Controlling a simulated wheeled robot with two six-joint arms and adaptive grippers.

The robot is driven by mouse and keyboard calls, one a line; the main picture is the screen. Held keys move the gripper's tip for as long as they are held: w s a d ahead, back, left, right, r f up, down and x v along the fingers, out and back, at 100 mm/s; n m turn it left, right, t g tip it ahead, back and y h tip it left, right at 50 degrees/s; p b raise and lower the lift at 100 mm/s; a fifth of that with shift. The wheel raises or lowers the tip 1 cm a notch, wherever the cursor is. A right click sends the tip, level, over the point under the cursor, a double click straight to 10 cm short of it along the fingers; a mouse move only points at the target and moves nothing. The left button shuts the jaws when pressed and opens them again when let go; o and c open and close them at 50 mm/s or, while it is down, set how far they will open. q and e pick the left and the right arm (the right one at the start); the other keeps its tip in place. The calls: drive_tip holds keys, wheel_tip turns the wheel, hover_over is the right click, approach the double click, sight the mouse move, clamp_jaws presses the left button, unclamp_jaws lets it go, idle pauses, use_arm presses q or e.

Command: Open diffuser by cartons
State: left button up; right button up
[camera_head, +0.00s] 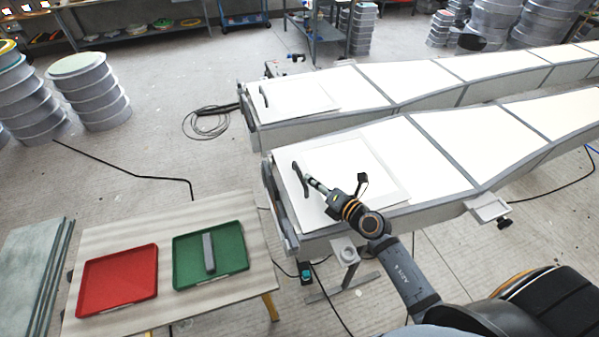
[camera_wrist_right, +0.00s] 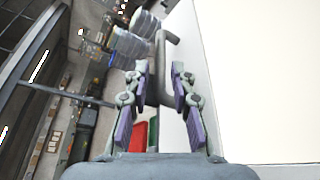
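A white square panel (camera_head: 346,176) with a dark bar handle (camera_head: 299,182) lies at the left end of the near long white mould. A similar panel (camera_head: 310,97) with its own handle (camera_head: 264,95) lies on the far mould. My right gripper (camera_head: 312,183) is just right of the near handle. In the right wrist view, the grey handle (camera_wrist_right: 161,60) shows ahead of and between the spread fingers of the gripper (camera_wrist_right: 158,90). I cannot tell whether they touch. My left gripper is not in view.
A table (camera_head: 168,237) at lower left holds a red tray (camera_head: 112,294) and a green tray (camera_head: 187,274) with a grey bar (camera_head: 209,252) in it. Stacked drums (camera_head: 90,92) stand at left. Cables (camera_head: 150,177) lie on the floor.

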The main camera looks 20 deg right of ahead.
sight(300, 171)
drive_tip(key=x, duration=0.4)
drive_tip(key=shift+w+f, duration=0.1)
drive_tip(key=shift+w, duration=0.2)
drive_tip(key=shift+x, duration=1.2)
drive_tip(key=shift+a, duration=0.1)
drive_tip(key=shift+c, duration=0.9)
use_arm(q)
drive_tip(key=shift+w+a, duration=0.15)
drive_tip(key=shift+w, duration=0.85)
use_arm(e)
clamp_jaws()
